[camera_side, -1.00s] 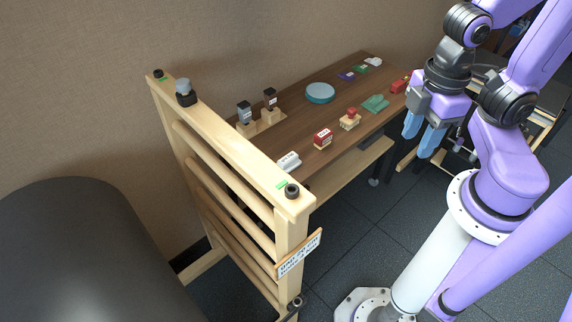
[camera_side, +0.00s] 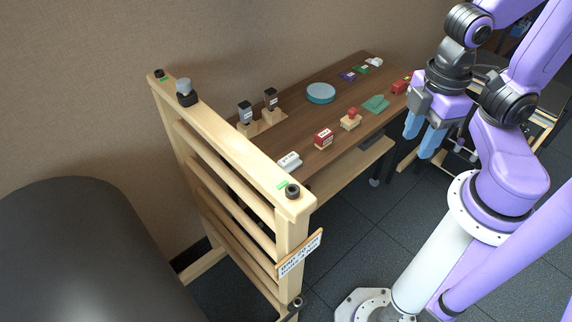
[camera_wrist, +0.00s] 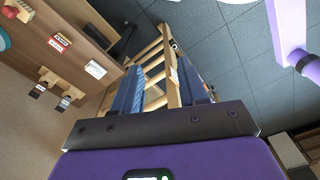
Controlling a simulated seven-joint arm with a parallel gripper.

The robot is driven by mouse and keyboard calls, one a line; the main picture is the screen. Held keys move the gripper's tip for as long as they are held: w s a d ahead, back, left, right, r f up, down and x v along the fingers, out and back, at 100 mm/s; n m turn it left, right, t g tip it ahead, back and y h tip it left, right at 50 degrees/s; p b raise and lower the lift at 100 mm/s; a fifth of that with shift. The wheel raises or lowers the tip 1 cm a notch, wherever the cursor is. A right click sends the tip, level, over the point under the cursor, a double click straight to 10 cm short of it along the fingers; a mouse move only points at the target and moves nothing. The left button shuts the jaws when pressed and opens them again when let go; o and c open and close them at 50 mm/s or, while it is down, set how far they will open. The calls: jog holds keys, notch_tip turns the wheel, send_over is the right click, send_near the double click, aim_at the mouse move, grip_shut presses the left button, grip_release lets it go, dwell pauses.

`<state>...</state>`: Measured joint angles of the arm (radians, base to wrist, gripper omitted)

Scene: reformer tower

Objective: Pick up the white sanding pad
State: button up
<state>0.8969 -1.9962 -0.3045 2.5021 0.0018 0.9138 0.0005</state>
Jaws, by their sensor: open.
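A small white block with dark lettering (camera_side: 289,160), which looks like the white sanding pad, lies on the near end of the brown wooden table (camera_side: 300,152), close to the ladder-like frame. It also shows in the wrist view (camera_wrist: 95,69), left of my fingers. Another white item (camera_side: 374,62) lies at the table's far end; its kind is too small to tell. My gripper (camera_side: 417,146) is open and empty, with blue fingers pointing down, right of the table and apart from both white items. Its fingers also show in the wrist view (camera_wrist: 159,66).
A wooden ladder frame (camera_side: 228,146) with a black knob (camera_side: 292,191) on top stands at the table's near end. A red block (camera_side: 323,138), a red-topped wooden block (camera_side: 350,119), a green item (camera_side: 376,104), a teal disc (camera_side: 321,93) and two dark-topped holders share the table.

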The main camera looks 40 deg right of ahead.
jog(key=o, duration=0.8)
jog(key=shift+c, duration=0.2)
jog(key=shift+w, duration=0.1)
jog(key=n, duration=0.5)
send_over(288, 158)
notch_tip(288, 158, down, 17)
notch_tip(288, 158, down, 11)
jog(key=shift+w+f, duration=0.1)
jog(key=shift+d+f, duration=0.1)
jog(key=shift+f, duration=2.45)
